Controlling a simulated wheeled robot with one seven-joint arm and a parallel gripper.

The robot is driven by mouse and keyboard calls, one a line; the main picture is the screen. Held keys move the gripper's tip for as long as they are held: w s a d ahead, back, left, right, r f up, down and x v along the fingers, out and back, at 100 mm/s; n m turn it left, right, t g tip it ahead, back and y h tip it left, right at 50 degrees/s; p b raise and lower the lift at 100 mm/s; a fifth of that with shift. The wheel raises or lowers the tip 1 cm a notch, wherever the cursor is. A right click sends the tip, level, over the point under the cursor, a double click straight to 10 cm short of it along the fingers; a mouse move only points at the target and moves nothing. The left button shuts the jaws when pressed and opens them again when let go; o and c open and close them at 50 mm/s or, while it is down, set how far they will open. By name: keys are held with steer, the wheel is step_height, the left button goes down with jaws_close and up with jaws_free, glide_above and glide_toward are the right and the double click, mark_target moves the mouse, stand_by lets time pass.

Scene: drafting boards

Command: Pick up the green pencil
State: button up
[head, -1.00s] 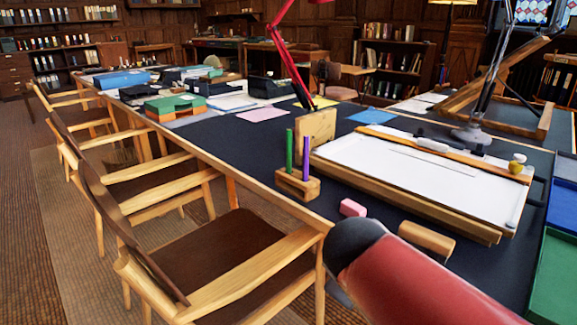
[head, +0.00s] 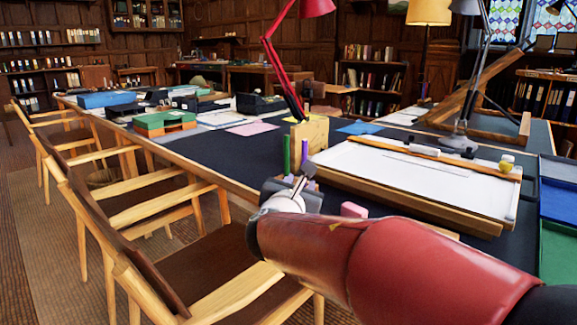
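My red arm reaches in from the lower right. My gripper (head: 305,178) is in front of the holder and hides most of it and the lower parts of both pencils. It looks small and dark here, and I cannot tell whether its fingers are apart or touching anything.
A wooden block (head: 309,133) stands just behind the pencils. A drawing board (head: 400,175) lies to the right, with a pink eraser (head: 353,209) in front of it. Wooden chairs (head: 140,215) line the table's left side. A red lamp (head: 281,75) rises behind.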

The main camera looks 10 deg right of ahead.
mark_target(286, 163)
steer(key=w+n, duration=0.1)
steer(key=w, duration=0.2)
steer(key=w+n+t, duration=0.1)
steer(key=w, duration=0.3)
steer(key=w+r+n+y+p, duration=0.1)
steer(key=w, duration=0.2)
steer(key=shift+w+a+t, duration=0.2)
steer(key=shift+w+t, duration=0.1)
jaws_close()
